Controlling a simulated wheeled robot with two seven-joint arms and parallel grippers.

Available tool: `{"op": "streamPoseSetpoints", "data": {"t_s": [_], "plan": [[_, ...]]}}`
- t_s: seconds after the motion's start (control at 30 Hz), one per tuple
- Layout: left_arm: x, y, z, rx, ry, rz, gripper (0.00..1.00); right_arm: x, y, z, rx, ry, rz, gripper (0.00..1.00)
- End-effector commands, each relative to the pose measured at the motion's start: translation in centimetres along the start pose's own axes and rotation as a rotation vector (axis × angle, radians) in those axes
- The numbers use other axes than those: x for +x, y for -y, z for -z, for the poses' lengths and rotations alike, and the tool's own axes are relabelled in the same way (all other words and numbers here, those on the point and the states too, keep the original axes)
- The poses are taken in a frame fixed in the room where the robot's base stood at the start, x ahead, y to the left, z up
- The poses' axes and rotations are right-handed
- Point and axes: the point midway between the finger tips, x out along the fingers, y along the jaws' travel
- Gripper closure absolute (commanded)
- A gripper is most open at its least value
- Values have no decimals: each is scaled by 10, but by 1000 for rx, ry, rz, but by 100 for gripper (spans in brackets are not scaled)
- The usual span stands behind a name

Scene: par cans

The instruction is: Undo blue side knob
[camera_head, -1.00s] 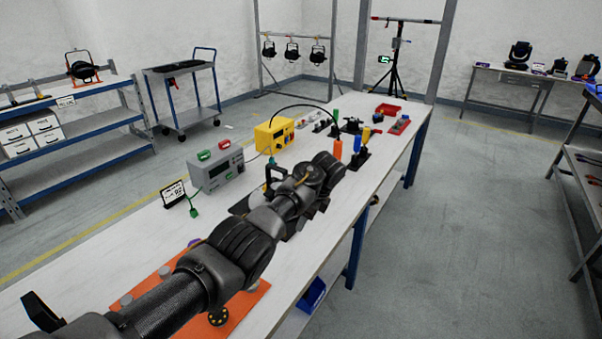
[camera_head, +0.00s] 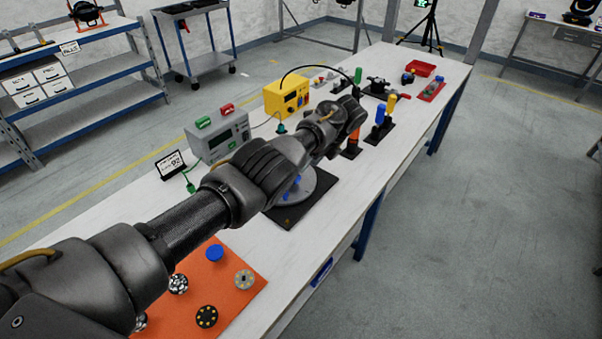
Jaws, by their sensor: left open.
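My left arm reaches in from the left across the bench. My left gripper (camera_head: 347,116) is at its far end, above the bench near an upright orange handle (camera_head: 352,143). Its fingertips are hard to make out; the gripper is open. Beneath my forearm, a grey round fixture part (camera_head: 318,184) sits on a black base plate (camera_head: 300,214), partly hidden by the arm. Small blue knobs (camera_head: 296,180) show at its near left side, clear of the gripper. My right gripper is not in view.
An orange mat (camera_head: 252,292) with several round knobs or caps, one blue (camera_head: 214,252), lies at the near end. A grey meter box (camera_head: 217,138) and a yellow box (camera_head: 286,97) stand along the left edge. Blue and yellow handles (camera_head: 380,115) stand beyond the gripper.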

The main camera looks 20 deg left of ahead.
Motion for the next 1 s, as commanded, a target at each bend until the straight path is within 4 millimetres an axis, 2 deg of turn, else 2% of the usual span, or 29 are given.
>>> {"op": "streamPoseSetpoints", "data": {"t_s": [0.1, 0.33, 0.5, 0.77, 0.83, 1.0], "plan": [[24, -1, -1, -2, 0, -2, 50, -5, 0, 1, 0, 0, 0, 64], [58, 0, 0, -2, 0, 1, 50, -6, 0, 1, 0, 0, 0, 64], [68, 0, -1, -2, 1, 2, 50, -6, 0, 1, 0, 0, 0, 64], [70, 0, -1, -2, 1, 2, 50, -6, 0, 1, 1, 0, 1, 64], [70, 0, 0, -2, 1, 2, 55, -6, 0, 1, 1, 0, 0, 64], [70, 0, 0, -2, 1, 2, 77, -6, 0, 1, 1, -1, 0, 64]]}}
